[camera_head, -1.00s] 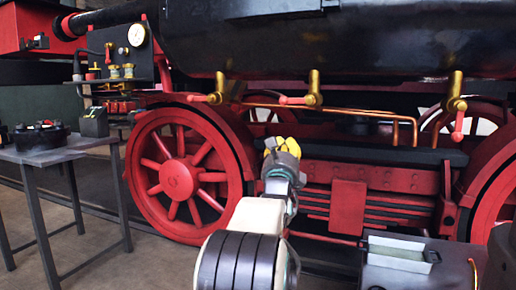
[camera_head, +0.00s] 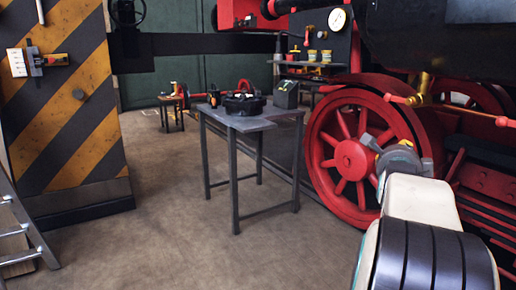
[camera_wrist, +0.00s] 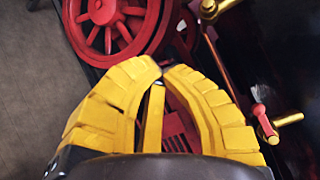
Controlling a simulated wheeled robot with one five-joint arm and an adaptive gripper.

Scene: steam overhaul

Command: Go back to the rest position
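My gripper (camera_head: 372,140) is at the right in the head view, in front of the locomotive's red spoked wheel (camera_head: 352,158). In the wrist view my gripper (camera_wrist: 163,69) shows two ribbed yellow fingers whose tips come together, with a narrow yellow bar between them. No held object shows. The red wheel also shows in the wrist view (camera_wrist: 118,22), beyond the fingers at the upper left. Nothing in view marks a rest position.
A grey table (camera_head: 252,122) bearing a black round part (camera_head: 243,104) stands left of the wheel. A striped yellow-black column (camera_head: 70,110) and a ladder (camera_head: 28,235) are at the left. Brass-and-red valves (camera_wrist: 265,124) are right of my gripper. The middle floor is clear.

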